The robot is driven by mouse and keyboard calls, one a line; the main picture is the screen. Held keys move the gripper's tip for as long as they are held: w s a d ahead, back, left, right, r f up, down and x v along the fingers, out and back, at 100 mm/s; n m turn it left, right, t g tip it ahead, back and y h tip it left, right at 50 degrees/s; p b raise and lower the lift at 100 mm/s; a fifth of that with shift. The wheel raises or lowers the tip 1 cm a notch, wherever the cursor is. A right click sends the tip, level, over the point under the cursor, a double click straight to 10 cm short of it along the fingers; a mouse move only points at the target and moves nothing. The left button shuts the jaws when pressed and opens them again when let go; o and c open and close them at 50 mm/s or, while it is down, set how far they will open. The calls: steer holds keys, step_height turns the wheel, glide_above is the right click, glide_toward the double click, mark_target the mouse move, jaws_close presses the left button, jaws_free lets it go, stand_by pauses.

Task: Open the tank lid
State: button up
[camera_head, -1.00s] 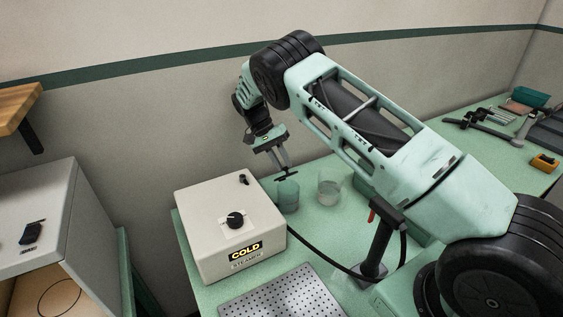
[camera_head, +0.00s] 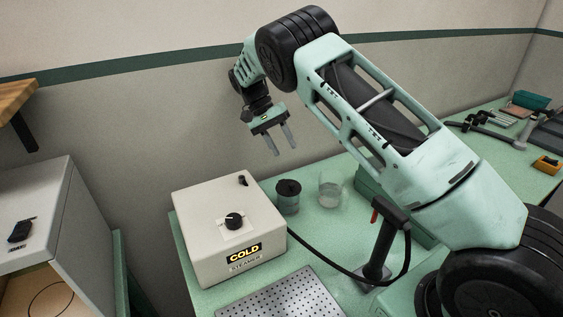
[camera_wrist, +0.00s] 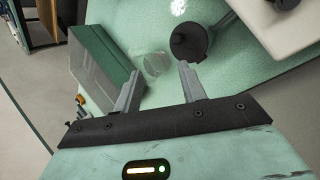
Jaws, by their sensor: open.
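The cream steamer box (camera_head: 228,246) marked COLD, with a black dial (camera_head: 234,221), stands left of the tank. A clear beaker (camera_head: 331,192) stands close on the right. A black cable (camera_head: 322,262) crosses the bench. A perforated plate (camera_head: 283,298) lies in front.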

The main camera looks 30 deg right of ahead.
steer(key=shift+r+b, duration=0.35)
steer(key=shift+r, duration=1.4)
